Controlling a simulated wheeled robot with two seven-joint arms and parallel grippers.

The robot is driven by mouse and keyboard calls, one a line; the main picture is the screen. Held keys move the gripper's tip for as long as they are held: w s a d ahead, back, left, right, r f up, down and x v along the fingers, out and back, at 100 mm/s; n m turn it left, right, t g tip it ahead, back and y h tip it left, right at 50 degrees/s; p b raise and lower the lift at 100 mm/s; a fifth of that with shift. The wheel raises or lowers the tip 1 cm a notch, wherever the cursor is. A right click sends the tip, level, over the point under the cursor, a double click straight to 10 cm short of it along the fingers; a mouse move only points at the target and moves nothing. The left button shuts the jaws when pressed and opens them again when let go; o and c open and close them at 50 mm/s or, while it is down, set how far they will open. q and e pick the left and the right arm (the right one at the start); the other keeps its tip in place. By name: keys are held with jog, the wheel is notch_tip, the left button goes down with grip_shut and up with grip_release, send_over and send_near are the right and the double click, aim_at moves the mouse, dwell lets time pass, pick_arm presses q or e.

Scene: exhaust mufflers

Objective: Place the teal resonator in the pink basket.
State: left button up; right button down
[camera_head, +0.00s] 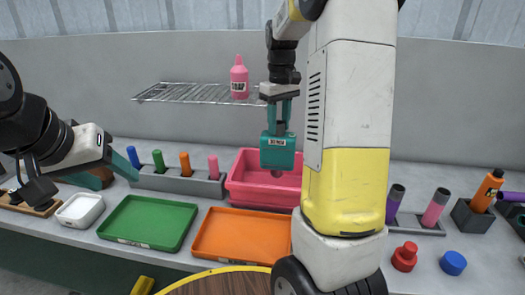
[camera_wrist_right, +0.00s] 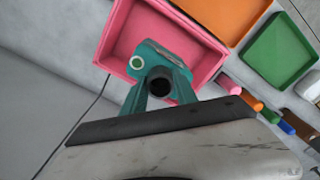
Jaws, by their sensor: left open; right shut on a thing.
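The teal resonator (camera_head: 277,152) is a boxy part with a label, held in my right gripper (camera_head: 279,118). It hangs over the pink basket (camera_head: 238,192), in front of or above its opening. In the right wrist view the resonator (camera_wrist_right: 160,72) sits between the fingers of my right gripper (camera_wrist_right: 160,92), with the pink basket (camera_wrist_right: 113,42) beyond it. Part of the basket is hidden by my right arm and the resonator. My left gripper (camera_head: 85,188) is open at the far left, above the counter near a white dish.
A green tray (camera_head: 150,222) and an orange tray (camera_head: 240,235) lie in front of the basket. A grey rack (camera_head: 180,184) with several coloured cylinders stands left of it. A wire shelf (camera_head: 190,93) with a pink soap bottle (camera_head: 239,78) is above. Red and blue caps lie right.

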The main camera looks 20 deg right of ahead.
aim_at(278, 143)
jog(key=shift+f, duration=3.3)
jog(key=c, duration=1)
grip_release()
jog(key=shift+f, duration=0.15)
jog(key=shift+o, duration=0.2)
notch_tip(278, 143, up, 12)
jog(key=s+a+m+t, duration=0.1)
jog(key=s+a+t, duration=0.1)
jog(key=s, duration=0.5)
jog(key=s+a+m+t+y, duration=0.1)
jog(key=s+a+t, duration=0.1)
jog(key=s+a, duration=0.3)
jog(key=s+a+m+t+y, duration=0.1)
jog(key=s+a, duration=0.3)
jog(key=s, duration=0.6)
jog(key=shift+s+a+t, duration=0.25)
jog(key=shift+s+t, duration=0.05)
jog(key=shift+t, duration=0.3)
